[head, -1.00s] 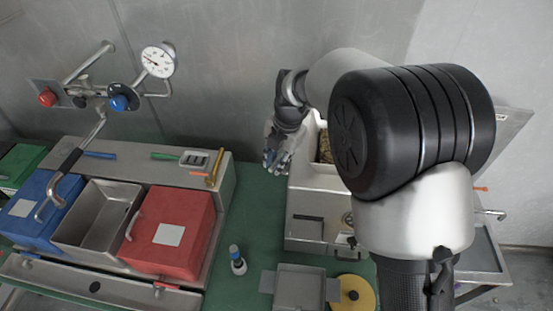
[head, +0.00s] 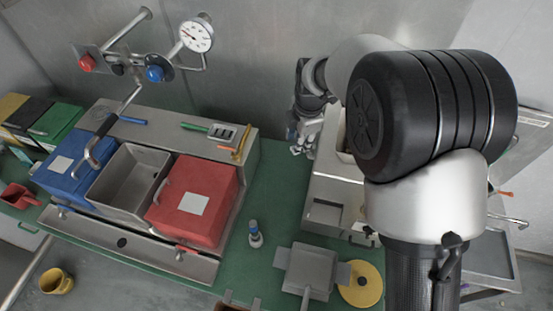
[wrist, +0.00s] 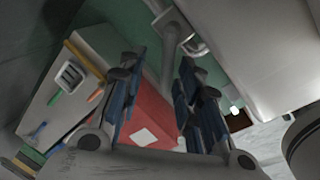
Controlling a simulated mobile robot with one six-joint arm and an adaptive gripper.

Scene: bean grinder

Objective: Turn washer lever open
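A wall-mounted tap (head: 125,72) with a red knob (head: 87,63), a blue knob (head: 155,73) and a round gauge (head: 197,34) is at the upper left in the head view. Its spout has a dark grip and curved end (head: 92,150) over the blue-lidded bin. I cannot tell which part is the washer lever. My gripper (head: 303,143) is at the back, beside the metal machine and well to the right of the tap. In the wrist view my gripper (wrist: 158,72) shows two blue-padded fingers apart with nothing held.
A red-lidded bin (head: 218,178), an open metal basin (head: 122,190) and a blue-lidded bin (head: 50,180) sit in the counter. A metal machine (head: 335,190) stands close to my gripper. A small bottle (head: 255,233) stands there.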

